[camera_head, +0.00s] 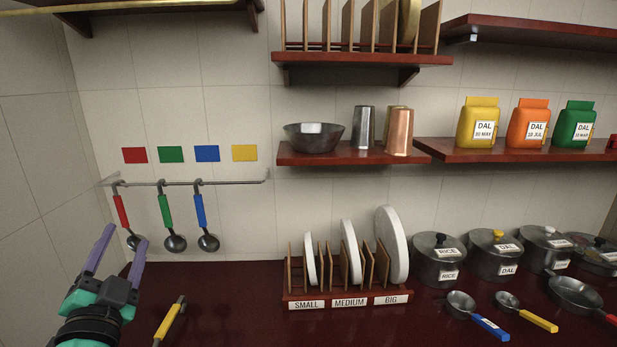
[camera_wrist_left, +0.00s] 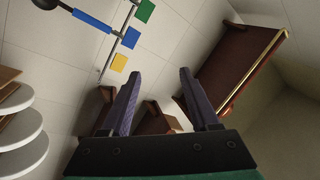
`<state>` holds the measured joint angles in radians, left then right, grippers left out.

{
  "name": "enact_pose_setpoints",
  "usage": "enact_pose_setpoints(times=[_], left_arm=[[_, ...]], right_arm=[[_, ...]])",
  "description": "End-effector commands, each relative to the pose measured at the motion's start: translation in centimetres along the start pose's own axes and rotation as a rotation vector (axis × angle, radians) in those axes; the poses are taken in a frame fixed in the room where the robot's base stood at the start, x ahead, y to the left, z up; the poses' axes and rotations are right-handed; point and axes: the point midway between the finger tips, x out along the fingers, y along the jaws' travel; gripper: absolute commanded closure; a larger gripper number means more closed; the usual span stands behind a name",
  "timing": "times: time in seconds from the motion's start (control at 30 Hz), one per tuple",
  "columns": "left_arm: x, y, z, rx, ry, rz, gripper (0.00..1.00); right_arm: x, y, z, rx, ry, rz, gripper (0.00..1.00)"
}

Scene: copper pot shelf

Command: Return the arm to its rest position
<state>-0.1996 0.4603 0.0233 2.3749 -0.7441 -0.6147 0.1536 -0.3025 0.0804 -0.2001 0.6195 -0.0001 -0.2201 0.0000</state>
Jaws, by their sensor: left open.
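My left gripper (camera_head: 121,258) is at the lower left of the head view, above the dark red counter, with its purple fingers pointing up. It is open and empty. It also shows in the left wrist view (camera_wrist_left: 160,100), fingers apart with nothing between them. Red (camera_head: 122,211), green (camera_head: 165,211) and blue (camera_head: 200,210) handled ladles hang from the wall rail (camera_head: 230,182), right of and above the gripper. A yellow-handled utensil (camera_head: 168,322) lies on the counter just right of my left arm; its lower end is cut off. My right gripper is not in view.
A plate rack (camera_head: 347,296) with white plates stands mid-counter. Lidded pots (camera_head: 438,262) and several pans and ladles (camera_head: 480,322) fill the right side. Shelves (camera_head: 350,157) with cups, a bowl and dal packets (camera_head: 478,122) are above. The counter between the yellow handle and rack is clear.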

Motion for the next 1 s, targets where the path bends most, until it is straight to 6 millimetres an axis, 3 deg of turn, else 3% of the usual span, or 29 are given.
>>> enact_pose_setpoints(times=[0.03, 0.1, 0.2, 0.3, 0.4, 0.63, 0.87, 1.0], left_arm=[[-0.9, 2.7, 3.6, -0.08, -0.141, 0.077, 0.38], [-3.2, 6.8, 8.3, -0.177, -0.346, 0.199, 0.38], [-7.8, 12.4, 13.0, -0.278, -0.599, 0.376, 0.38], [-12.8, 16.9, 15.5, -0.344, -0.795, 0.539, 0.38], [-17.7, 20.4, 16.6, -0.389, -0.951, 0.691, 0.38], [-28.1, 25.5, 16.3, -0.453, -1.219, 1.019, 0.38], [-30.4, 35.7, 24.5, -0.424, -1.248, 1.026, 0.38], [-34.1, 42.2, 30.5, -0.406, -1.275, 1.044, 0.38]], right_arm=[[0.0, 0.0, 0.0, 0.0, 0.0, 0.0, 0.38], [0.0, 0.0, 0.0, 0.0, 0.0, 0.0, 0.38], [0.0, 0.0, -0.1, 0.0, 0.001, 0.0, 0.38], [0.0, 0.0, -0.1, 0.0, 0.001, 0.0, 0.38], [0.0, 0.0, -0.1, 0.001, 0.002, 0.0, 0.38], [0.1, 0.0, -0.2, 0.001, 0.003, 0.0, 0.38], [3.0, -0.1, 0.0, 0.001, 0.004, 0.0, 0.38], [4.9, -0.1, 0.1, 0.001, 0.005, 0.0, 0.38]])
